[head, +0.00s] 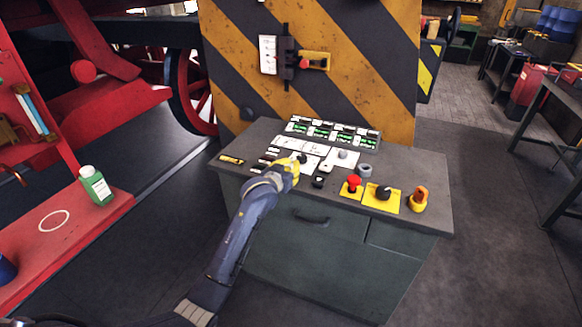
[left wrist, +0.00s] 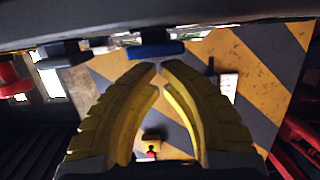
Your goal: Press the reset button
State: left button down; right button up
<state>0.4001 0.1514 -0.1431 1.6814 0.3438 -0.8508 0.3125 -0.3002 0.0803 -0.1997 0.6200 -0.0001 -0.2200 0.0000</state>
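My left gripper (head: 299,160) is over the left part of the control desk (head: 235,147) in the head view. In the left wrist view its two yellow fingers (left wrist: 160,66) meet at the tips with nothing held between them. A blue button (left wrist: 156,49) shows just beyond the fingertips in the left wrist view. I cannot tell whether the tips touch it. No blue button can be made out in the head view, where the gripper covers part of the desk top. No reset label is readable. My right gripper is not in view.
A red mushroom button (head: 353,184), a black knob (head: 383,192) and an orange switch (head: 418,197) stand to the right on the desk. Gauges (head: 333,133) line its back. A striped panel (head: 345,95) rises behind. A green bottle (head: 95,186) stands on the red ledge at left.

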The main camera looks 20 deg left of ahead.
pick_arm(q)
jog(key=shift+f, duration=0.1)
jog(key=shift+f, duration=1.2)
jog(key=shift+s, duration=0.1)
notch_tip(320, 180, up, 5)
jog(key=shift+d+f, duration=0.1)
jog(key=shift+f, duration=0.05)
jog(key=v, duration=0.9)
jog(key=shift+s+r, duration=0.25)
jog(key=shift+s, duration=0.1)
